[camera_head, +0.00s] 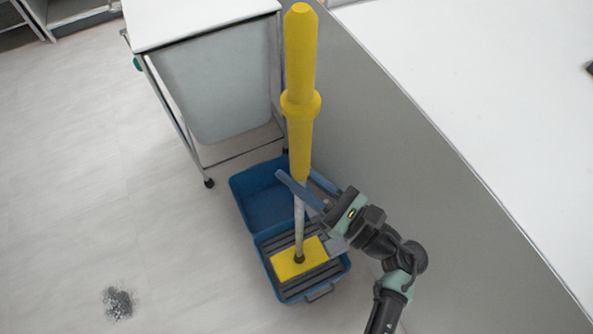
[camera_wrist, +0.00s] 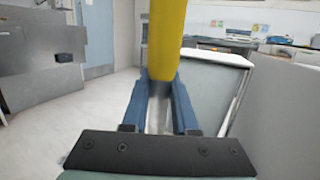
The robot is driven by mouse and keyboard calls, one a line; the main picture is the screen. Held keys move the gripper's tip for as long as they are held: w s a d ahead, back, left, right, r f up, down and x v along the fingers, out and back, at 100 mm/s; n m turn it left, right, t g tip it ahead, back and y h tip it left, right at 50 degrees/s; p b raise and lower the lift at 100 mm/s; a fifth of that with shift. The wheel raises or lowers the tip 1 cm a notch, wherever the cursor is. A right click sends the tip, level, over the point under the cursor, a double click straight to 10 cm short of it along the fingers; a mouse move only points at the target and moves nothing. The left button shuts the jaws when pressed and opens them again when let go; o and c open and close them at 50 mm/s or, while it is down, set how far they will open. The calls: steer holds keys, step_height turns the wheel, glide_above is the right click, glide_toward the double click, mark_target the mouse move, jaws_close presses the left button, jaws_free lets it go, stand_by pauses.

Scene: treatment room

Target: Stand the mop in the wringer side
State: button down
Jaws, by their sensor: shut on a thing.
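The mop (camera_head: 300,140) has a yellow upper handle, a grey lower shaft and a flat yellow head (camera_head: 300,259). It stands nearly upright, with its head on or just above the dark slatted wringer side (camera_head: 323,285) of the blue bucket (camera_head: 240,205); contact underneath is hidden. The other side of the bucket is an open blue basin. My gripper (camera_head: 301,190) is shut on the mop's grey shaft just below the yellow grip. In the wrist view the yellow handle (camera_wrist: 166,40) rises between the blue fingers (camera_wrist: 160,95).
A white-topped cart (camera_head: 195,22) with a grey bag stands behind the bucket. A grey panel and white counter (camera_head: 480,90) run close along the right. A grey speckled patch (camera_head: 117,303) lies on the floor at lower left. The left floor is mostly clear.

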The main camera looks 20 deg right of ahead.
steer(key=shift+f+b, duration=0.25)
steer(key=shift+b, duration=0.05)
steer(key=c, duration=0.7)
jaws_free()
steer(key=shift+o, duration=0.5)
steer(key=shift+f, duration=0.15)
steer(key=b+v, duration=0.1)
steer(key=v, duration=1.2)
